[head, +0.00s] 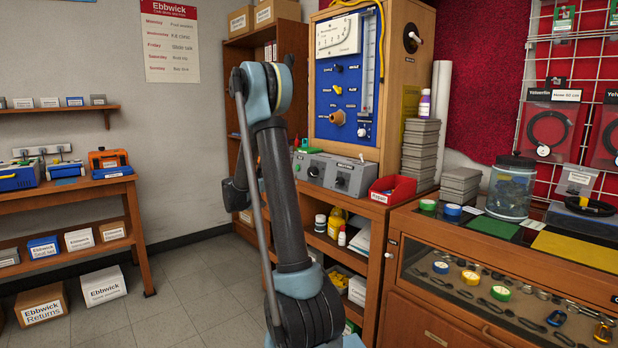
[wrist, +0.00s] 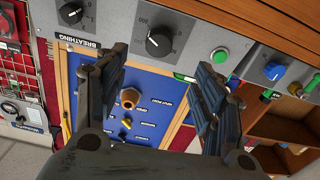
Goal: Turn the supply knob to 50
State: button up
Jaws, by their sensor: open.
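A grey control box (head: 365,172) stands on the wooden bench in the head view. It carries two black knobs: a left one (head: 313,171) and a right one (head: 340,182). The wrist view shows the box upside down, with a black knob on a printed scale (wrist: 160,42) and another black knob (wrist: 70,12) by a "BREATHING" label. I cannot read a "supply" label, and the exact setting is unclear. My gripper (wrist: 160,70) is open and empty in the wrist view. The scaled knob shows between and beyond its fingertips, apparently untouched. The gripper cannot be made out in the head view.
A blue panel (head: 354,110) with small knobs and a brass fitting stands behind the box. A red bin (head: 392,190) and stacked grey trays (head: 419,150) are to its right. A green button (wrist: 219,55) and blue knob (wrist: 273,70) show in the wrist view.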

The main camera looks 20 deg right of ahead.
aim_at(310, 173)
jog(key=x, duration=1.3)
jog(key=shift+w+d, duration=0.1)
jog(key=shift+d, duration=0.25)
jog(key=shift+c, duration=0.6)
jog(key=c, duration=1)
